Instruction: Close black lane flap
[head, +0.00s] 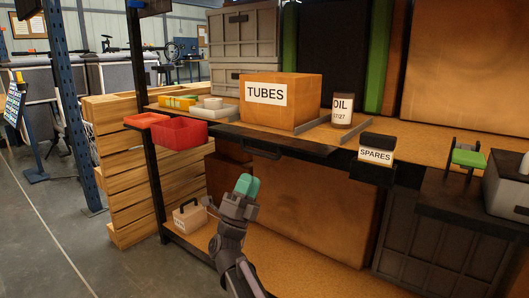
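A black flap (280,144) with a dark handle (262,153) runs along the front edge of the upper shelf, below the tubes box. It looks tilted outward, but I cannot tell its exact angle. My gripper (246,188) is in front of the shelf, below and left of the handle and apart from the flap in the picture. A teal piece shows at its tip; I cannot tell whether it is a held thing or part of the fingers. The finger gap is not clear.
A box marked TUBES (288,102) and an OIL tin (344,107) stand on the upper shelf. A red bin (180,134) hangs at the left front, and a SPARES box (376,150) sits at the right front. A large brown box (300,205) stands on the lower shelf. The left floor is clear.

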